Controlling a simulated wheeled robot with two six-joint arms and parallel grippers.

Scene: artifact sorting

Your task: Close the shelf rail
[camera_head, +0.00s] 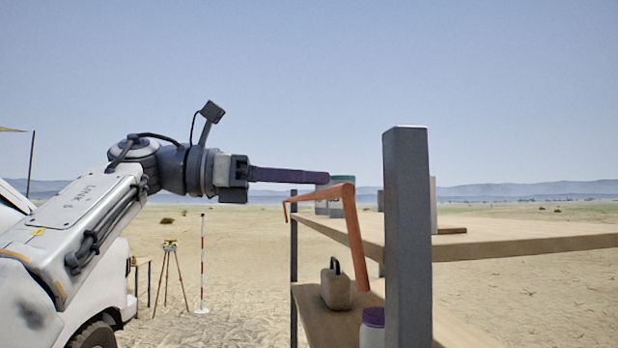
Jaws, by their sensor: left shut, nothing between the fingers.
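The shelf rail (355,240) is an orange bar at the open left side of the wooden shelf (500,243). Its top run goes back along the shelf's edge, and its near end bends and slopes down beside the grey post. My left arm comes in from the left, and my left gripper (323,178) is shut and empty, its long dark fingers pointing right. The fingertips show just above and left of the rail's near top corner. Whether they touch the rail cannot be told. My right gripper is not in view.
A thick grey shelf post (407,240) stands close in front. Containers with a green-topped one (342,181) stand on the upper board. A tan case (335,287) and a purple-lidded jar (372,318) are on the lower board. A tripod (170,275) and a striped pole (202,265) stand behind.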

